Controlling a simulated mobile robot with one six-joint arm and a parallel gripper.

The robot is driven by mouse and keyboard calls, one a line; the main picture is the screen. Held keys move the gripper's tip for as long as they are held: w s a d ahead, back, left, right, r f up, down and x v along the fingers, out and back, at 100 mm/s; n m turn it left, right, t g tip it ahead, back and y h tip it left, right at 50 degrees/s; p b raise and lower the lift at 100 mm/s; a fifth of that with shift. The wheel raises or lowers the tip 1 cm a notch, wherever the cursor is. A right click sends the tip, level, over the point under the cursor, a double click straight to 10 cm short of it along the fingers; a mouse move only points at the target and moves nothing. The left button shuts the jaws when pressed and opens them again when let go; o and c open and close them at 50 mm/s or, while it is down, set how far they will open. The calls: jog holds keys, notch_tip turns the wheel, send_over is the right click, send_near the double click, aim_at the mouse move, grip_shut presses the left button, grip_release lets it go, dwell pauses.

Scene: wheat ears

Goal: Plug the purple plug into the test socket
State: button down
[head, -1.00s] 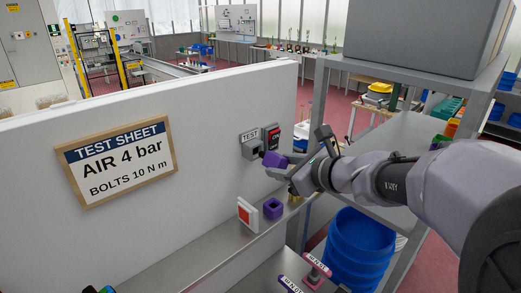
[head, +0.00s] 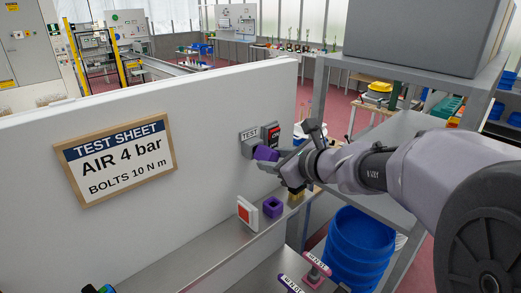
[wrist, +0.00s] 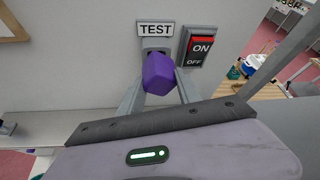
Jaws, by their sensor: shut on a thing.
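The purple plug (wrist: 159,74) is between the fingers of my gripper (wrist: 158,90), which is shut on it. The plug also shows in the head view (head: 265,153), at the wall beside the socket. The test socket (wrist: 156,44) sits under the TEST label (wrist: 155,29), and the plug covers most of it in the wrist view. The plug's far end is at the socket's face; I cannot tell whether it is in the socket. My gripper shows in the head view (head: 268,157), reaching in from the right.
A switch (wrist: 200,47) marked ON and OFF is right of the socket, its red upper part showing. Below, a purple square block (head: 272,207) and a red-and-white button box (head: 247,213) are at the ledge (head: 215,255). A blue bin (head: 358,250) stands lower right.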

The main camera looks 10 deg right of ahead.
jog(key=shift+w+a, duration=0.3)
jog(key=shift+w, duration=0.1)
jog(key=c, duration=0.7)
grip_release()
jog(key=shift+w, duration=0.15)
jog(key=shift+c, duration=0.2)
